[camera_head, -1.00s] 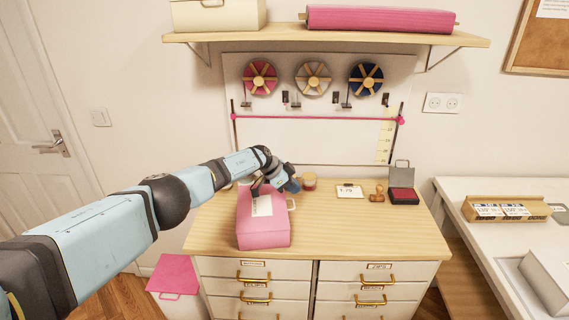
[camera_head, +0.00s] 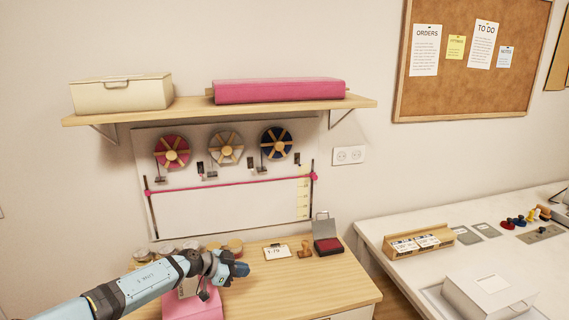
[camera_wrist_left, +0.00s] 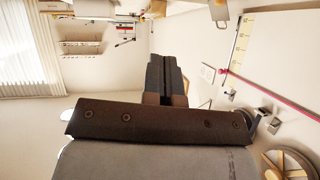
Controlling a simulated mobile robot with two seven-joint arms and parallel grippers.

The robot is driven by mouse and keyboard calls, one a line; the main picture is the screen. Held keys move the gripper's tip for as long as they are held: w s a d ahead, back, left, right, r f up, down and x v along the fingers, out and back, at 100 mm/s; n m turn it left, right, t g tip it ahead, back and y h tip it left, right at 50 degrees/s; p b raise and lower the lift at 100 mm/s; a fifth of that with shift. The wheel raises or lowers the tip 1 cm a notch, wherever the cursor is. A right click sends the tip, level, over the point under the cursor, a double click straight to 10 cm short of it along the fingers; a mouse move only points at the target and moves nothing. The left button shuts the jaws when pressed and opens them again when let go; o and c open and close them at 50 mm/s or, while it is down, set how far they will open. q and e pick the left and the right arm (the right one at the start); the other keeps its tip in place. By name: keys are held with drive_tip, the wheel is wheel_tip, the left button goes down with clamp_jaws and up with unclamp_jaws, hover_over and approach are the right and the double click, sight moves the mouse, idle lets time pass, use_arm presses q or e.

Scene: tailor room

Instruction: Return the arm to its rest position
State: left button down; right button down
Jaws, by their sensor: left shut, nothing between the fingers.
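My left arm comes in from the lower left in the head view. My left gripper (camera_head: 238,270) is above the left part of the wooden dresser top (camera_head: 310,288), over a pink bag (camera_head: 196,306) that the arm partly hides. In the left wrist view the gripper's two dark fingers (camera_wrist_left: 165,77) lie together, shut, with nothing between them. My right gripper is not in view.
Small jars (camera_head: 234,247) stand behind the gripper. A price card (camera_head: 277,252), a stamp (camera_head: 304,249) and a red ink pad (camera_head: 328,245) stand to the right. A shelf (camera_head: 230,107) and ribbon spools (camera_head: 226,149) are on the wall above. A white table (camera_head: 500,240) stands at right.

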use_arm(q)
drive_tip(key=s+d+n+t+y, duration=0.2)
drive_tip(key=s+d+n+t, duration=0.6)
drive_tip(key=s, duration=0.6)
drive_tip(key=s+a+n+g+y, duration=0.1)
drive_tip(key=s+a+g+y, duration=0.35)
drive_tip(key=s, duration=0.85)
drive_tip(key=s+a+n+g+y, duration=0.2)
drive_tip(key=s+a, duration=0.6)
drive_tip(key=s, duration=0.4)
drive_tip(key=s+a+n+g+y, duration=0.1)
drive_tip(key=s+a+g+y, duration=0.2)
drive_tip(key=s+a, duration=0.7)
drive_tip(key=w+d+f+t+h, duration=0.2)
drive_tip(key=d+f+t, duration=0.5)
drive_tip(key=f, duration=0.7)
drive_tip(key=shift+d+f+m+h, duration=0.2)
drive_tip(key=shift+d+m+h, duration=0.2)
drive_tip(key=shift+d+h, duration=0.45)
